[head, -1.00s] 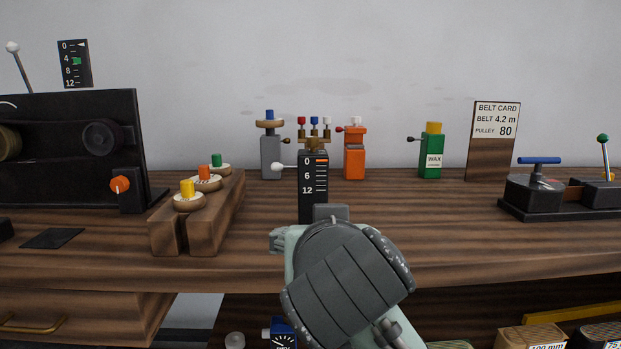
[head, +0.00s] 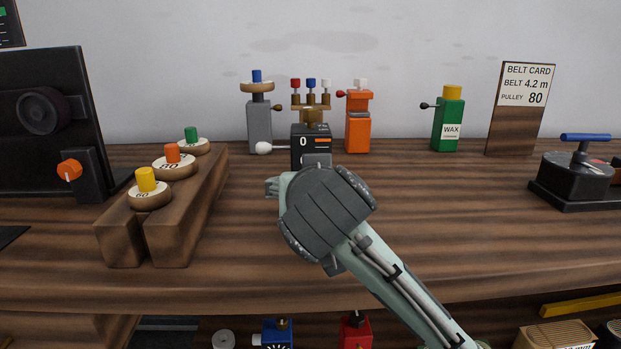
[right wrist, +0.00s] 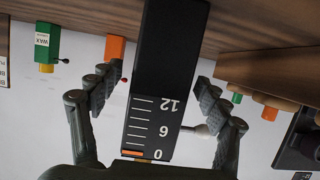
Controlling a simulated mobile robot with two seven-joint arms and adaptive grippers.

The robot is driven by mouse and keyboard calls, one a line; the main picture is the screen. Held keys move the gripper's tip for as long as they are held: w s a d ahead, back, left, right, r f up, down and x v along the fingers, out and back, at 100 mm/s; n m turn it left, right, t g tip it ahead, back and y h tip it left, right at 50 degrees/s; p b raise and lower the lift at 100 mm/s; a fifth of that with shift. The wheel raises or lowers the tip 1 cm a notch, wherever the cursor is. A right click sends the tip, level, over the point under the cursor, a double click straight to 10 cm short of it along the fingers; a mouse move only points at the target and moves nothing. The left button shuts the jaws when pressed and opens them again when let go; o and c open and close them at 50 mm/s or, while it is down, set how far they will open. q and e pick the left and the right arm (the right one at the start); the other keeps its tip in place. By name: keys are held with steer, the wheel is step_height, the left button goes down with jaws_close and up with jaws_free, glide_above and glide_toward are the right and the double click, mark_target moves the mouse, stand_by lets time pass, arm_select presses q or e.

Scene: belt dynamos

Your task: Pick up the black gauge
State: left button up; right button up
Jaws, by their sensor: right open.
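The black gauge (head: 310,142) stands upright on the wooden bench, with a 0 and an orange mark near its top and a white-knobbed lever on its left side. My right gripper (head: 305,182) is in front of it and hides its lower part. In the right wrist view the gauge (right wrist: 155,90) appears upside down, its scale reading 0, 6, 12. The open fingers of my right gripper (right wrist: 154,93) lie on either side of it, with visible gaps. My left gripper is not in view.
A grey post (head: 260,125), an orange block (head: 358,125) and a green WAX block (head: 448,125) stand behind or beside the gauge. A wooden rack (head: 175,225) with several coloured-knob discs is at left.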

steer(key=shift+x, duration=0.9)
steer(key=shift+c, duration=0.3)
steer(key=shift+r, duration=0.1)
jaws_close()
